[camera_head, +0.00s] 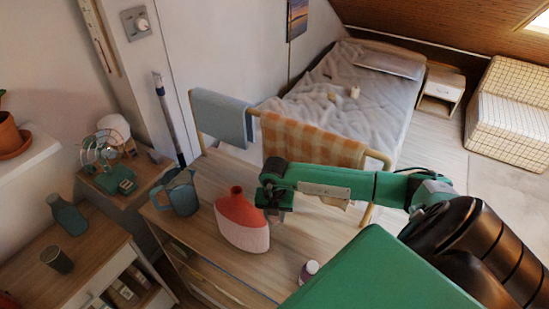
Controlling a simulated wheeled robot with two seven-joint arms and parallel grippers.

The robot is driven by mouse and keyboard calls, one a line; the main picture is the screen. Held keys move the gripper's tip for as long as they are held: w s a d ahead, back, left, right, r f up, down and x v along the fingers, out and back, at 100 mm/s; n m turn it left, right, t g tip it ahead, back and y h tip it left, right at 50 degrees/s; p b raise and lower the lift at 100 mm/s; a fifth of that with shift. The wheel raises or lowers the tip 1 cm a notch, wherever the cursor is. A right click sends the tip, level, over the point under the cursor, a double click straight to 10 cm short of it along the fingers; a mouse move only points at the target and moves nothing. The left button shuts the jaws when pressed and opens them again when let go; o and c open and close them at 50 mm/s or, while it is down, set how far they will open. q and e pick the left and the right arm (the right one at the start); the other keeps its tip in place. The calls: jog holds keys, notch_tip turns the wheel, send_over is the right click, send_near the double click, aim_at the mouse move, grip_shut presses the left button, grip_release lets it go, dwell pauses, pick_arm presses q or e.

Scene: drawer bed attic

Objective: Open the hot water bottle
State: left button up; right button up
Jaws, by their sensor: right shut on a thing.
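The hot water bottle (243,224) stands upright on the wooden cabinet top, with a red upper part and a pale pink lower part. Its short red neck points up and its top looks dark, like an opening. My right gripper (265,199) is just right of the neck, by the bottle's shoulder. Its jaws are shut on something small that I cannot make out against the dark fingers. I cannot tell whether the gripper touches the bottle. My left gripper is not in view.
A blue-grey jug (180,194) stands left of the bottle, and a small white bottle with a purple label (308,271) stands in front on the right. Behind the cabinet, an orange checked cloth (312,142) and a blue cloth (222,117) hang on the bed's end rail.

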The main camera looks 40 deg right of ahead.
aim_at(274, 227)
notch_tip(274, 227, down, 3)
jog(key=shift+f+p, duration=0.2)
jog(key=shift+p, duration=0.25)
jog(key=shift+f, duration=0.2)
jog(key=shift+f, duration=0.2)
jog(key=o, duration=1.1)
jog(key=shift+r, duration=0.1)
